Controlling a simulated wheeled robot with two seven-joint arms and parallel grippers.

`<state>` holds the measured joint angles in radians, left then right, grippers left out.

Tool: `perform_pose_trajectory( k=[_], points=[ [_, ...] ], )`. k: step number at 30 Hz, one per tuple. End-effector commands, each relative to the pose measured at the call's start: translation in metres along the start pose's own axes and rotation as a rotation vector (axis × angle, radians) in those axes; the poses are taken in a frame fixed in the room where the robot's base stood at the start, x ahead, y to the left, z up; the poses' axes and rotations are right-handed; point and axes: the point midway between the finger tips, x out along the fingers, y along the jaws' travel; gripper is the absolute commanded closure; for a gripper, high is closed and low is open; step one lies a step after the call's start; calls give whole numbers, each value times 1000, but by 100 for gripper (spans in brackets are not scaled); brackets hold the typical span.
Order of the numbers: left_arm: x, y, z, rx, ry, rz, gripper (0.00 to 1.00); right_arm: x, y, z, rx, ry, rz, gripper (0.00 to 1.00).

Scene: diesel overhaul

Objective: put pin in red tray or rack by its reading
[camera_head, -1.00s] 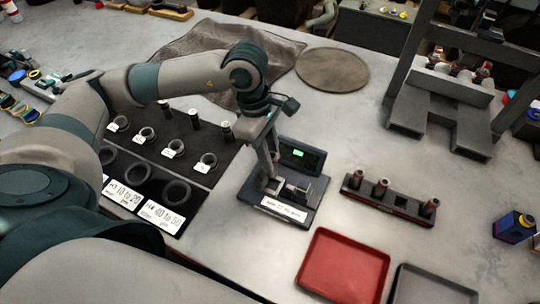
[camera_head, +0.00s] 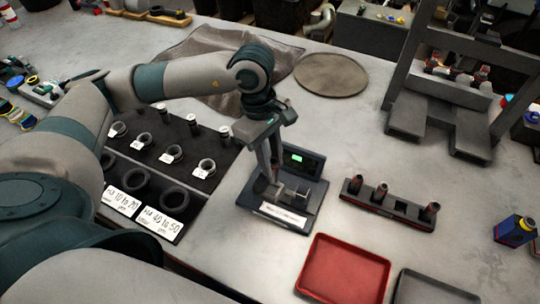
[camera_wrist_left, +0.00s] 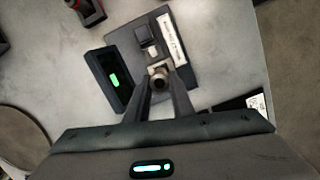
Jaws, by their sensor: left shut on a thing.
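My left gripper (camera_head: 268,188) reaches down over the measuring gauge (camera_head: 310,196), a dark block with a small green-lit display and a white label. In the left wrist view its fingers (camera_wrist_left: 160,92) are shut on a short grey metal pin (camera_wrist_left: 159,78), seen end-on beside the gauge jaws. I cannot tell whether the pin touches the gauge. The display reading is too small to read. The red tray (camera_head: 343,271) lies empty in front and to the right. My right gripper is not in view.
A black mat (camera_head: 217,165) with tagged rings and label cards lies left of the gauge. A grey tray (camera_head: 433,289) sits right of the red tray. A blue box (camera_head: 514,230) and a dark press frame (camera_head: 440,115) stand to the right. The table between is clear.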

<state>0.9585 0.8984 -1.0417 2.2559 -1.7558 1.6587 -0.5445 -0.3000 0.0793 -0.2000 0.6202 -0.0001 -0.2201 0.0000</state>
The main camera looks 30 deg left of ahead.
Motion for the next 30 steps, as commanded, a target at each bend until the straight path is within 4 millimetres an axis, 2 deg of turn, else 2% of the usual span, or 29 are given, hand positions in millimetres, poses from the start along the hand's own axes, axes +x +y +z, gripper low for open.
perform_pose_trajectory(
  k=[21, 25, 30],
  points=[
    [17, 8, 9, 1072, 3, -206, 100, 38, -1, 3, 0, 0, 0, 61],
    [17, 9, 9, 1214, -8, -238, 100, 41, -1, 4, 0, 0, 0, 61],
    [16, 9, 8, 1312, -18, -261, 100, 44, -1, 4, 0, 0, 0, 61]
  ],
)
